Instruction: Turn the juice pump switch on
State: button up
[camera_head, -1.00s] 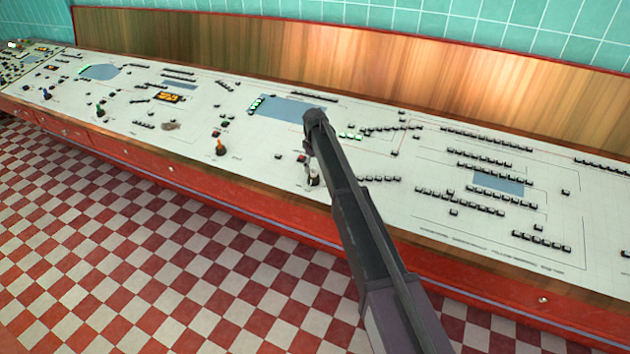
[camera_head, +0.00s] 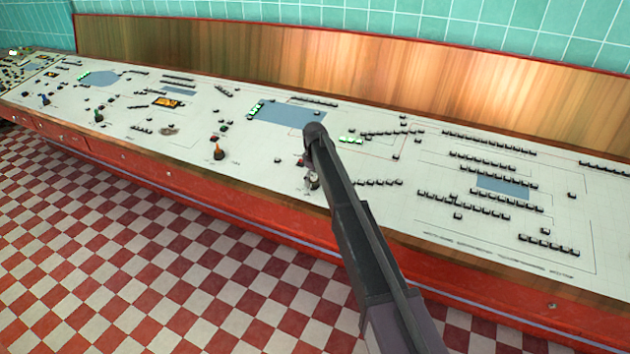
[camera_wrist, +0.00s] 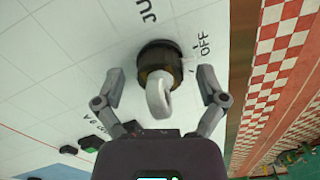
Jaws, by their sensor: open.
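The juice pump switch (camera_wrist: 159,78) is a dark round base with a pale, looped lever, seen in the wrist view beside printed letters reading "JU" and "OFF". My gripper (camera_wrist: 160,82) is open, with one finger on each side of the switch and visible space between fingers and switch. In the head view the switch (camera_head: 314,181) is small and partly hidden by my arm at the panel's front edge.
The long white panel (camera_head: 400,215) carries rows of black buttons, blue displays and an orange-topped lever (camera_head: 218,150) to the left. Black and green buttons (camera_wrist: 90,143) lie near the fingers in the wrist view. A red-and-white checkered floor (camera_head: 150,260) is in front.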

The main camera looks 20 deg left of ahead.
jog(key=shift+c, duration=0.2)
jog(key=c, duration=1.1)
jog(key=shift+m, duration=0.8)
jog(key=shift+s+m, duration=0.1)
jog(key=shift+m, duration=1.3)
jog(key=shift+s+m, duration=0.1)
jog(key=shift+m, duration=2.2)
